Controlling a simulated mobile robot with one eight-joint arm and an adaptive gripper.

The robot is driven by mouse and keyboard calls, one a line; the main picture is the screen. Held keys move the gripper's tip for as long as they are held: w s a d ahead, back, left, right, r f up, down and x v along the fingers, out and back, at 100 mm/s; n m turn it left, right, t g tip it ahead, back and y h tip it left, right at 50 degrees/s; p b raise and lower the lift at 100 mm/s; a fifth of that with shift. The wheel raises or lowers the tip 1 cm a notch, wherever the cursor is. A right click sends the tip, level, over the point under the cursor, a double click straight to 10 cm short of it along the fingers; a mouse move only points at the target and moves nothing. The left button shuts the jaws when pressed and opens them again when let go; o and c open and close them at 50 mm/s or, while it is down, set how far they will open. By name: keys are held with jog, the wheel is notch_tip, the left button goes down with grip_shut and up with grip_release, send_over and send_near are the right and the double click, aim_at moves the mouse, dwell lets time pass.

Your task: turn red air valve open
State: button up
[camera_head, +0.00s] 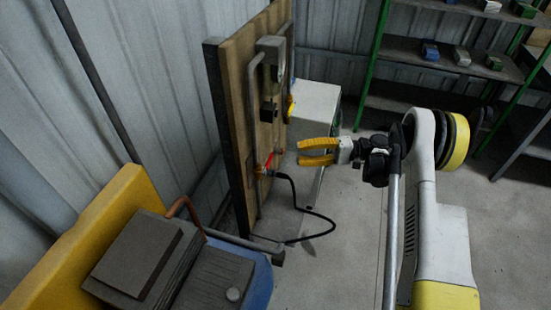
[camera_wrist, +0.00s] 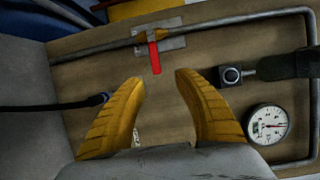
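The red air valve handle (camera_wrist: 154,56) shows in the wrist view above the gap between my fingertips. It sits on a metal pipe fixed to the wooden panel (camera_wrist: 215,40) and lies roughly across the pipe's line. In the head view the red handle (camera_head: 269,162) is small, low on the panel (camera_head: 232,75). My gripper (camera_wrist: 158,80), with two yellow fingers, is open and empty, pointing at the panel. In the head view my gripper (camera_head: 300,152) is to the right of the valve, apart from it.
A round gauge (camera_wrist: 268,125) and a square-headed fitting (camera_wrist: 231,75) are on the panel at right. A black hose (camera_head: 318,213) hangs below the valve. A yellow and blue machine (camera_head: 160,260) stands at front left. Green-framed shelves (camera_head: 400,90) stand behind.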

aim_at(270, 158)
jog(key=a+b, duration=0.1)
jog(key=a, duration=0.2)
jog(key=a+b, duration=0.1)
jog(key=a, duration=0.2)
jog(key=s+a+f+b, duration=0.1)
jog(key=a, duration=0.3)
jog(key=shift+a+f, duration=0.1)
grip_shut()
